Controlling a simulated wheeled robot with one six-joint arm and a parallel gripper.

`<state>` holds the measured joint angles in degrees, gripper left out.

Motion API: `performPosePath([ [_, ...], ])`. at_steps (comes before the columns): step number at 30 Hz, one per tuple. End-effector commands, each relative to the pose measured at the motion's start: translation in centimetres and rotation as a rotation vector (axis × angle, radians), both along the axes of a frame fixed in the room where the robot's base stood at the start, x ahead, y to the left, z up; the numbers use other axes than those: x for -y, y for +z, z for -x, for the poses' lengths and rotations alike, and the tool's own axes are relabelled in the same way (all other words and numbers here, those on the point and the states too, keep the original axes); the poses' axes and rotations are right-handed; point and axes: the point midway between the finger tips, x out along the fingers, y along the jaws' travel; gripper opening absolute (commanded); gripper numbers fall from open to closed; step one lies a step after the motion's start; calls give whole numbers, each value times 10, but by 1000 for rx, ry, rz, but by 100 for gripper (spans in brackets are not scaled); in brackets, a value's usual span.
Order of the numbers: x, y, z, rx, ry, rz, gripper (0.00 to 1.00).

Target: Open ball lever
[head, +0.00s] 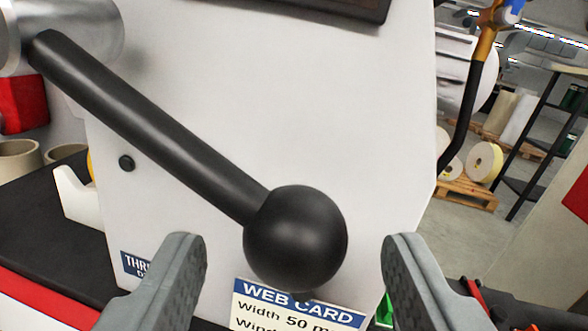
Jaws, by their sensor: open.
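The ball lever (155,128) is a black rod with a large round black ball (295,239) at its lower right end. The rod slopes down from a silver hub (88,35) at the upper left. My gripper (294,252) is open, with one grey finger at each side of the picture's lower half. The ball shows between the two fingers, with a visible gap on both sides, and neither finger appears to touch it. How far the ball lies ahead of the fingertips is hard to tell.
A white machine panel (370,130) stands behind the lever, with a "WEB CARD" sign (290,308) low on it. A black bent bar with an orange upper part (485,42) is at the upper right. Paper rolls (485,162) and a dark shelf (535,150) stand farther back.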

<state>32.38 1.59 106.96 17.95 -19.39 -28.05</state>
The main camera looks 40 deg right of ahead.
Motion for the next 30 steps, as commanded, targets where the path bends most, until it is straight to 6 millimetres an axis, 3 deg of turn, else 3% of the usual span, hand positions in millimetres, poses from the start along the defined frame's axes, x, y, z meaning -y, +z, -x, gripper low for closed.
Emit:
performPosePath([
  [9,20,0,-25,0,0,0,56],
  [20,23,0,-29,1,0,1,56],
  [21,23,0,-29,1,0,1,54],
  [27,23,0,-29,1,0,0,15],
  [30,23,1,-28,2,-1,1,0],
])
